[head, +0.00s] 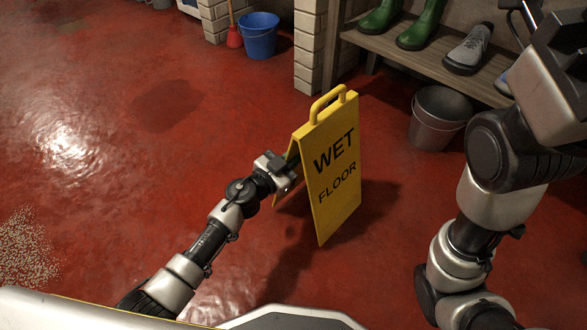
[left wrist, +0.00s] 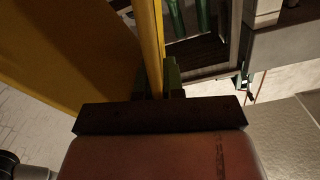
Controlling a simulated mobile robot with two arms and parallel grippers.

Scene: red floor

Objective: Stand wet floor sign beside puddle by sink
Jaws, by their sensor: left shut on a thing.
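The yellow wet floor sign (head: 336,195) is upright at the centre of the head view, its lettered panel facing me and its handle on top. Its second panel shows behind at the left, so it is partly spread. My left gripper (head: 284,172) is shut on the sign's left side. Yellow panels of the sign (left wrist: 80,50) also fill the left of the left wrist view. I cannot tell whether its feet touch the floor. A dark damp-looking patch (head: 166,105) lies farther left, possibly the puddle. No sink is clearly visible. My right arm shows, but its gripper does not.
A bench (head: 425,63) with green boots and a grey shoe stands back right, with a grey bucket (head: 440,115) beside it. A blue bucket (head: 259,38) stands by brick pillars. Pale granules (head: 25,250) lie at lower left. Red floor left of the sign is mostly open.

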